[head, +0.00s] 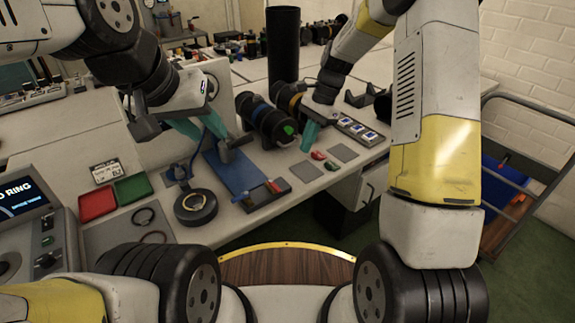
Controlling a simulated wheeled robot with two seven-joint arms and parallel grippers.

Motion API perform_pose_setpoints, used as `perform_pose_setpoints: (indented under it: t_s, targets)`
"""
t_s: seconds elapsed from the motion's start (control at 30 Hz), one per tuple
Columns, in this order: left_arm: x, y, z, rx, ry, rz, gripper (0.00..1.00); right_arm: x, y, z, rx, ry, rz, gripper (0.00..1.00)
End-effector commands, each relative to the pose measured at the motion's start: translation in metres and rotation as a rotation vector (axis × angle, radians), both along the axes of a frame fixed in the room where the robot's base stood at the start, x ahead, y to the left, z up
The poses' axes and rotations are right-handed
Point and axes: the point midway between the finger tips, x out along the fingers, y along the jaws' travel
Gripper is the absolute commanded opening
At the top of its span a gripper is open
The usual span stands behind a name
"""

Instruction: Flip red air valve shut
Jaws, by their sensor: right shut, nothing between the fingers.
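A small red valve-like piece (318,155) sits on the bench at centre right, with a similar green piece (331,166) just in front of it. They are too small to tell how their handles lie. My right gripper (308,140) has teal fingers, shut and empty, pointing down just behind and left of the red piece. Whether they touch it I cannot tell. My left gripper (207,130) is over the back of a blue plate (235,174); its finger gap is not clear. A dark cylinder with a green end (289,130) lies between the two grippers.
A tray with a red block (272,186) stands in front of the cylinder. Red (97,204) and green (133,188) bins and a round dark fixture (196,207) are at left. A tall black tube (283,42) stands behind. Grey pads (343,152) flank the valves.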

Motion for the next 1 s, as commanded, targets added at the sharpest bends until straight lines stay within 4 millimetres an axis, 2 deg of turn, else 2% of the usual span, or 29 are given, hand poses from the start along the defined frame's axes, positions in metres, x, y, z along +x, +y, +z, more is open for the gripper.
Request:
perform_pose_setpoints:
  t_s: [0.1,0.43,0.57,0.67,1.0]
  targets:
    - [0.000,0.000,0.000,0.000,0.000,0.000,0.35,0.002,0.002,-0.006,-0.001,0.014,-0.011,0.00]
    - [0.000,0.000,0.000,0.000,0.000,0.000,0.35,0.001,0.002,-0.007,-0.001,0.015,-0.012,0.00]
    - [0.000,0.000,0.000,0.000,0.000,0.000,0.35,-0.001,0.004,-0.015,-0.001,0.017,-0.011,0.00]
    - [0.000,0.000,0.000,0.000,0.000,0.000,0.35,-0.005,0.009,-0.029,-0.001,0.018,-0.010,0.00]
    - [0.000,0.000,0.000,0.000,0.000,0.000,0.35,-0.021,0.030,-0.096,-0.001,0.019,-0.010,0.00]
